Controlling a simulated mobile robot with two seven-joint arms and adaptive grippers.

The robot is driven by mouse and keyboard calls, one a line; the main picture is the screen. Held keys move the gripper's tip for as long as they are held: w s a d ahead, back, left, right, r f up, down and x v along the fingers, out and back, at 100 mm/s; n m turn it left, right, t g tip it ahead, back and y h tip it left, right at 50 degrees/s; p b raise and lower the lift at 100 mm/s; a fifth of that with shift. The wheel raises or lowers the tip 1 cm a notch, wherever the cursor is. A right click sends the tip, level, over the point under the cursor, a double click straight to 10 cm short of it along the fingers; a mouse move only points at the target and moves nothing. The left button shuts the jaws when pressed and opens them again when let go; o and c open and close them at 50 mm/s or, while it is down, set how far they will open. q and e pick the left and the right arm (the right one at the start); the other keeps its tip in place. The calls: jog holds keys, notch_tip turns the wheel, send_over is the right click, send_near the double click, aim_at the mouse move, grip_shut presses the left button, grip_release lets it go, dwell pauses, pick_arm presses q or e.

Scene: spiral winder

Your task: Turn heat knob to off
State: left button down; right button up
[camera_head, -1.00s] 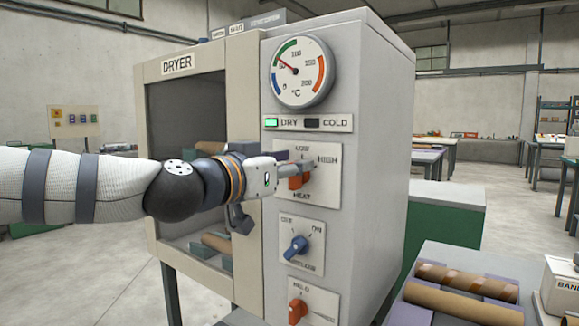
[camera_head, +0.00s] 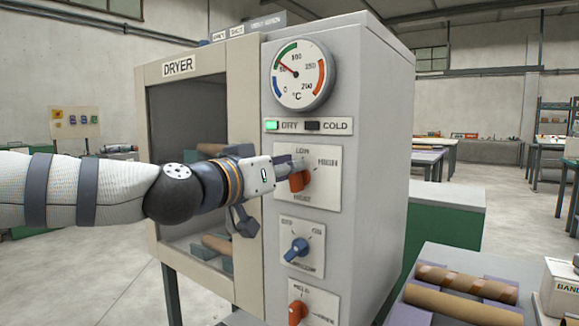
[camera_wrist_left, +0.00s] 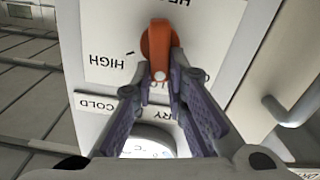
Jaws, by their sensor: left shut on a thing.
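The orange heat knob (camera_head: 298,181) sits on a white plate marked LOW, HIGH and HEAT on the dryer's front panel. My left gripper (camera_head: 302,166) is at the knob, its fingers reaching in from the left. In the left wrist view, the purple-grey fingers (camera_wrist_left: 161,84) are closed in on the lower end of the orange knob (camera_wrist_left: 159,50), with HIGH printed beside it. The OFF mark is hidden behind my gripper in the head view. My right gripper is not in view.
A dial gauge (camera_head: 301,73) and a lit green DRY lamp (camera_head: 272,126) are above. A blue knob (camera_head: 297,248) and another orange knob (camera_head: 297,312) are below. Rolls (camera_head: 459,305) lie at lower right.

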pick_arm(q)
jog(key=shift+w+a+f+n, duration=0.15)
jog(key=shift+a+f+n, duration=0.05)
jog(key=shift+n, duration=1.4)
jog(key=shift+w+a+f+n, duration=0.1)
jog(key=shift+a+f+n, duration=0.1)
jog(key=shift+n, duration=1.4)
jog(key=shift+w+a+f+n, duration=0.15)
jog(key=shift+a+n, duration=0.05)
jog(key=shift+n, duration=1.4)
jog(key=c, duration=1.6)
grip_release()
jog(key=v, duration=1.2)
